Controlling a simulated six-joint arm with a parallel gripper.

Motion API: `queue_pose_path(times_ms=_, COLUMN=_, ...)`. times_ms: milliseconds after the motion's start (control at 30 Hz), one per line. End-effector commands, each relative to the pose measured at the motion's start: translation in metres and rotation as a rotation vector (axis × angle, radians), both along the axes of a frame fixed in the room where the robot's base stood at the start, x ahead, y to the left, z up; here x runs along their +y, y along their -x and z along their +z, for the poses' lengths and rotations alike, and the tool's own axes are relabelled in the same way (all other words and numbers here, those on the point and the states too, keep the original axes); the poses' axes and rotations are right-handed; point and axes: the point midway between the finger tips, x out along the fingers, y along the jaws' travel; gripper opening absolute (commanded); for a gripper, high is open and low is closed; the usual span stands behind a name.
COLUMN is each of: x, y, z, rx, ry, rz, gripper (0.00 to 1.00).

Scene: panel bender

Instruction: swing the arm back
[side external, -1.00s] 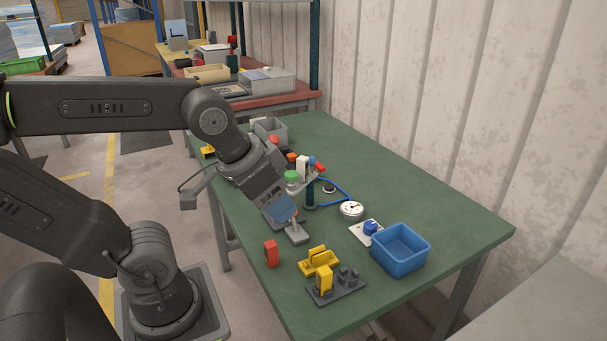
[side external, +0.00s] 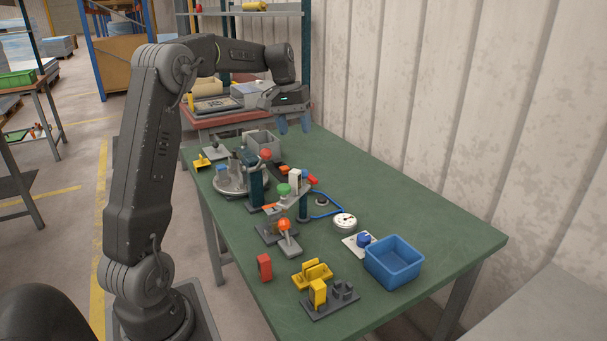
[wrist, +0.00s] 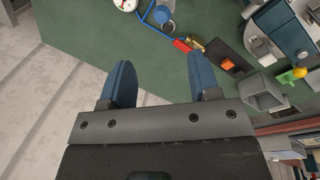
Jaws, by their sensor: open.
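My gripper (side external: 293,124) is raised over the far end of the green table (side external: 400,190), near the wall. Its two blue fingers are apart with nothing between them. In the wrist view my gripper (wrist: 160,85) also shows open and empty, with bare green table top and pale wall beyond the fingers. The panel bender (side external: 250,175), with a round grey base, upright posts and a red knob, stands on the table below and left of my gripper. A lever with an orange knob (side external: 284,225) stands nearer the front, apart from my gripper.
A grey bin (side external: 262,143) stands near the far table edge. A blue bin (side external: 394,262), a white gauge (side external: 345,222), a red block (side external: 264,267) and a yellow fixture (side external: 312,273) stand toward the front. The table's right side along the wall is mostly clear.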

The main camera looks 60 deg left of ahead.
Motion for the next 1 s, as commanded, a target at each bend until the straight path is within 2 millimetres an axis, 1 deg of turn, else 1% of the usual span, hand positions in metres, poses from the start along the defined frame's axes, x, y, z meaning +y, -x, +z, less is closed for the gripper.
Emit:
queue_pose_path(times_ms=67, x=0.005, y=-0.001, z=-0.004, rx=0.004, ry=0.006, rz=0.007, gripper=0.56)
queue_pose_path(times_ms=167, x=0.003, y=-0.002, z=-0.012, rx=0.005, ry=0.008, rz=0.006, gripper=0.56)
queue_pose_path(times_ms=267, x=0.001, y=-0.003, z=-0.026, rx=0.006, ry=0.008, rz=0.005, gripper=0.56)
queue_pose_path(times_ms=600, x=-0.01, y=-0.012, z=-0.095, rx=0.005, ry=0.007, rz=0.005, gripper=0.56)
queue_pose_path(times_ms=700, x=-0.013, y=-0.014, z=-0.111, rx=0.004, ry=0.006, rz=0.005, gripper=0.56)
queue_pose_path(times_ms=833, x=-0.015, y=-0.017, z=-0.127, rx=0.003, ry=0.005, rz=0.005, gripper=0.56)
queue_pose_path(times_ms=1000, x=-0.016, y=-0.018, z=-0.136, rx=0.0, ry=0.003, rz=0.006, gripper=0.56)
